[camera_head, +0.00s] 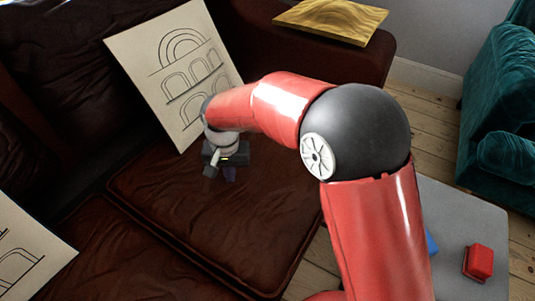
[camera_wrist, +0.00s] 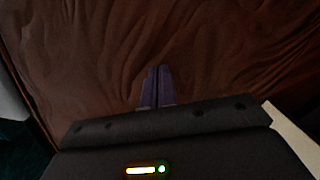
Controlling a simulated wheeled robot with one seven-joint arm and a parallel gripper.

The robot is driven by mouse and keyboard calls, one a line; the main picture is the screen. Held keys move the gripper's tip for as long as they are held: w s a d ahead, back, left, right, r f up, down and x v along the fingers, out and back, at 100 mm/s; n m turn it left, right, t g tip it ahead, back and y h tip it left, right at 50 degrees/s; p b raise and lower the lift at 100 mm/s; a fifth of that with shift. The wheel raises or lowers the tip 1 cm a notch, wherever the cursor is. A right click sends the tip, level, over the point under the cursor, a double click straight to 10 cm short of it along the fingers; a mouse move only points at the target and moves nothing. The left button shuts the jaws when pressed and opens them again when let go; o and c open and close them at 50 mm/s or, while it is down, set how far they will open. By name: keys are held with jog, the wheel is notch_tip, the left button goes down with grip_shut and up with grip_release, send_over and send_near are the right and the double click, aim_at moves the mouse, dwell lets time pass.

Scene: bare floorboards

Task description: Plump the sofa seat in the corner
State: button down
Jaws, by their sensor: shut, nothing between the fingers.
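The dark brown leather sofa (camera_head: 160,262) fills the left and middle of the head view. Its corner seat cushion (camera_head: 225,215) lies under my gripper, and its wrinkled surface fills the wrist view (camera_wrist: 220,50). My gripper (camera_head: 229,176) points down over the back part of this cushion. In the wrist view its two purple fingers (camera_wrist: 157,85) are together with nothing between them. I cannot tell whether the fingertips touch the leather.
A cream cushion with line-drawn arches (camera_head: 178,70) leans on the backrest close to my gripper. A similar one (camera_head: 25,255) lies at lower left. A wooden board (camera_head: 332,20) rests on the sofa arm. A red block (camera_head: 478,262) and a partly hidden blue object (camera_head: 430,243) are on a grey surface (camera_head: 455,215). A teal armchair (camera_head: 500,110) stands right.

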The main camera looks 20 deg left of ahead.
jog(key=shift+r+p, duration=0.8)
jog(key=shift+r, duration=0.6)
notch_tip(320, 180, up, 6)
jog(key=p, duration=0.4)
